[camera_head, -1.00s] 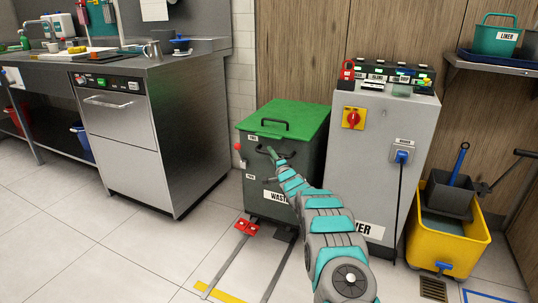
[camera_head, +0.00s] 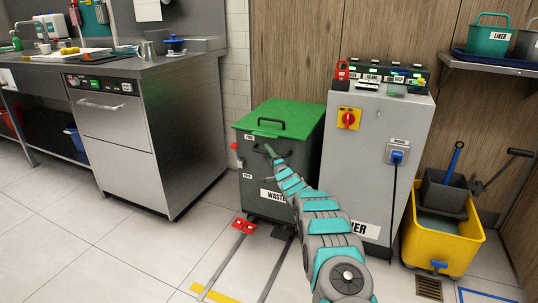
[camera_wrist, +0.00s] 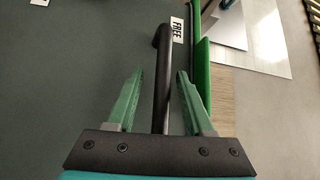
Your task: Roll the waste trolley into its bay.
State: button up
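The waste trolley (camera_head: 252,184) is a dark grey-green bin with a green lid (camera_head: 285,119) and a "WASTE" label, partly hidden by my arm. It stands upright between the steel dishwasher and the grey cabinet, at the far end of two floor rails (camera_head: 222,265). Red parts (camera_head: 243,226) show at its foot. My gripper (camera_head: 268,149) is at the trolley's front. In the wrist view my gripper (camera_wrist: 158,85) is open, its green fingers on either side of the black handle (camera_wrist: 162,72), with gaps on both sides. A "FREE" label (camera_wrist: 177,30) is beside the handle.
The dishwasher (camera_head: 115,140) stands left, the grey cabinet (camera_head: 372,165) with a red switch close on the right. A yellow mop bucket (camera_head: 442,240) stands further right. A yellow strip (camera_head: 213,296) crosses the rails' near end. Floor at front left is clear.

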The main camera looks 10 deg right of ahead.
jog(key=shift+s, duration=0.75)
jog(key=v, duration=0.6)
jog(key=shift+b, duration=0.4)
jog(key=shift+s+d, duration=0.1)
jog(key=shift+d, duration=0.05)
